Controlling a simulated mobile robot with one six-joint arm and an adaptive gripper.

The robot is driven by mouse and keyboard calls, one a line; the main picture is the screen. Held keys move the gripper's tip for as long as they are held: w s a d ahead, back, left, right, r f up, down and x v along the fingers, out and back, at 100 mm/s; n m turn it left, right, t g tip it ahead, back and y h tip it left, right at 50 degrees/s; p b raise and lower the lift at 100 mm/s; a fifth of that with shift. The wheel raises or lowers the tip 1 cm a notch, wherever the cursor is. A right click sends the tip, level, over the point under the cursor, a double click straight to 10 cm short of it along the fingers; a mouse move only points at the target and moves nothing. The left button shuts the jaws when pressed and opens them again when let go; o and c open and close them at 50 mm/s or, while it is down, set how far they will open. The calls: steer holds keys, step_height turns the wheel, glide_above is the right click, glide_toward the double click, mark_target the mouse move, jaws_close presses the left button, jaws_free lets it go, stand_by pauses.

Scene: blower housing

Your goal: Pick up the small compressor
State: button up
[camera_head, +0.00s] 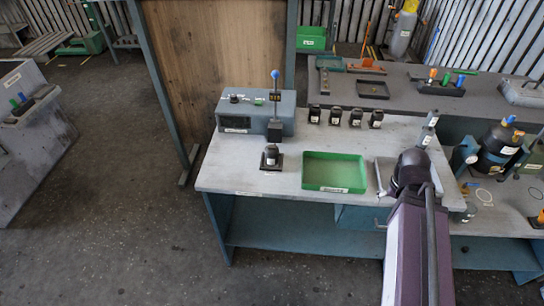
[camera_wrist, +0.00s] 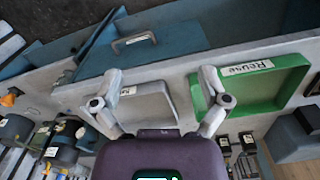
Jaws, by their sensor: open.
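I cannot tell for certain which thing is the small compressor. Several small black labelled units stand in a row at the back of the grey table, one of them here (camera_head: 335,116). A larger dark cylindrical unit (camera_head: 495,152) with a label and coloured top stands on the right. My gripper (camera_wrist: 161,86) is open and empty in the wrist view, its two fingers spread above the table. In the head view my arm hides part of the table's right side.
A green tray (camera_head: 306,184), marked "Reuse" in the wrist view (camera_wrist: 277,70), lies on the table. A grey tray (camera_wrist: 168,92) shows between my fingers in the wrist view. A grey control box (camera_head: 235,122) stands back left. The table's front left is clear.

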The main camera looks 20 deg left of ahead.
mark_target(266, 154)
steer(key=w+a+f+m+t+h+b, duration=0.1)
steer(key=w+a+h+b, duration=0.1)
steer(key=a, duration=0.5)
steer(key=w+a+f+m+t+h+b, duration=0.1)
steer(key=w+a+f+t+b, duration=0.1)
steer(key=a, duration=0.5)
steer(key=w+a+f+m+t+h+b, duration=0.1)
steer(key=w+a+f+h+b, duration=0.1)
steer(key=w+a+b, duration=0.2)
steer(key=shift+w+a+t+h+b, duration=0.2)
steer(key=shift+w+a, duration=0.15)
steer(key=shift+a, duration=0.55)
steer(key=shift+w+a+t+h+b, duration=0.15)
steer(key=shift+w+a, duration=0.15)
steer(key=shift+a, duration=0.55)
steer(key=a+t+b, duration=0.1)
steer(key=a, duration=0.3)
steer(key=a+t+b, duration=0.1)
steer(key=a, duration=0.4)
steer(key=a+m+t+b, duration=0.1)
steer(key=a, duration=0.3)
steer(key=shift+s+a+f+t+h+b, duration=0.1)
steer(key=shift+a+t+h+b, duration=0.2)
steer(key=shift+t+h+b, duration=0.05)
steer(key=s+a+r+m+t+b, duration=0.1)
steer(key=s+a+t+b, duration=0.2)
steer(key=a, duration=1)
steer(key=shift+s+a+r+t+y, duration=0.15)
steer(key=shift+s+a+t+y, duration=0.2)
steer(key=shift+s+t, duration=0.2)
